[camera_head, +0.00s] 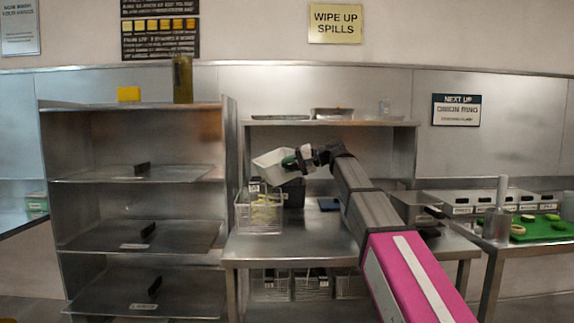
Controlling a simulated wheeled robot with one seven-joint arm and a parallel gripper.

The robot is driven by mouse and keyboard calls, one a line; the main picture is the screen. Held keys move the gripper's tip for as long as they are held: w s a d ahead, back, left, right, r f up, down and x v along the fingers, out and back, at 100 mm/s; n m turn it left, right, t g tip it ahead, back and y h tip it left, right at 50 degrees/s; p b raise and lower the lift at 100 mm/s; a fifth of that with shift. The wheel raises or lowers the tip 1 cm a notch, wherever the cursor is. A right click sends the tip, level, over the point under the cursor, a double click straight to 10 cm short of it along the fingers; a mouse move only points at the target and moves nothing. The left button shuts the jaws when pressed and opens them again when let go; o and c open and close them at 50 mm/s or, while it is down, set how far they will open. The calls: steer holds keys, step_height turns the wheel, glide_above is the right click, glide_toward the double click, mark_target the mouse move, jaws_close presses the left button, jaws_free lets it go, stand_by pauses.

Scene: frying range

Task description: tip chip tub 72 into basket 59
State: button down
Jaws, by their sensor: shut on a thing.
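My gripper (306,158) is shut on a white tub (272,166) and holds it tilted, its lower left end over a wire basket (243,212). The basket stands on the steel table and has pale yellow pieces, apparently chips, inside. I cannot read the numbers on the tub or the basket. The tub's inside is too small to make out, so I cannot tell what is left in it. A dark container (293,193) stands right behind the basket, partly hidden by the tub and gripper.
A steel shelf rack (140,205) with trays stands at left. A shelf (350,123) with pans runs above the table. Several wire baskets (290,285) sit on the lower shelf. A green board (540,232) with food is at right. The table's front middle (300,245) is clear.

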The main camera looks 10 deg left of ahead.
step_height(320, 180, down, 2)
steer(key=m+y, duration=0.1)
steer(key=y, duration=0.2)
steer(key=shift+m+g, duration=0.3)
steer(key=shift+m, duration=0.1)
steer(key=shift+r, duration=1.55)
